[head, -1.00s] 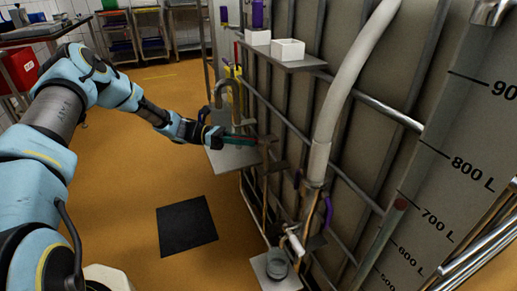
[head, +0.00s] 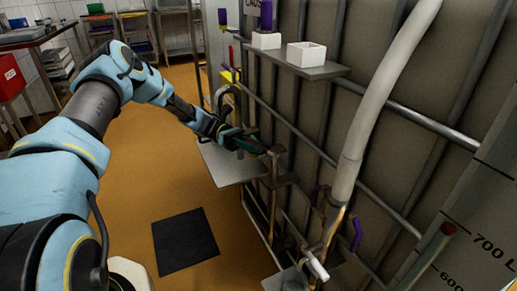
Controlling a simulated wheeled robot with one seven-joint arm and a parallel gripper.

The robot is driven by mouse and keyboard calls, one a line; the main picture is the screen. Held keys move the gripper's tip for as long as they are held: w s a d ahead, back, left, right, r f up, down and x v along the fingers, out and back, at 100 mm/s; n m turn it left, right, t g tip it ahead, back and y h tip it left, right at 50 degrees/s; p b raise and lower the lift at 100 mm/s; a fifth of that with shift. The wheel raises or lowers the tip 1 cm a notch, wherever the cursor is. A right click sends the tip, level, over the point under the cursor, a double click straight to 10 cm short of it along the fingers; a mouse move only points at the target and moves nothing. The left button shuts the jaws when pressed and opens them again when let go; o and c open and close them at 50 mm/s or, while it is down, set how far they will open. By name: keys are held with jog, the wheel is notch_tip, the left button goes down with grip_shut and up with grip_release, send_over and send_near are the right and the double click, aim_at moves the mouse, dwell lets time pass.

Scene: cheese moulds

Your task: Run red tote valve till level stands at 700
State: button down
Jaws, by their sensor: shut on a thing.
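My gripper (head: 262,148) reaches from the left to the pipework on the front of the tall grey tote (head: 345,115). It is shut on what looks like the valve handle (head: 279,149), a small reddish piece by the upright pipe. The grip is small and partly hidden by the jaws. The level scale (head: 470,225) is at the right edge, with 700 L and part of 600 readable. A thin upright tube (head: 428,252) with a reddish top stands beside it, the top close to the 700 L mark. I cannot make out a liquid surface.
A thick pale hose (head: 375,105) runs down the tote to a lower outlet with purple handles (head: 357,234). White boxes (head: 306,55) stand on a shelf above. A small grey platform (head: 230,165) is below my gripper. A dark mat (head: 184,240) lies on open orange floor.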

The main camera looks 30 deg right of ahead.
jog(key=c, duration=0.8)
grip_release()
jog(key=shift+o, duration=0.2)
jog(key=b+v, duration=0.1)
jog(key=v, duration=1)
jog(key=shift+b, duration=0.35)
jog(key=shift+s, duration=0.1)
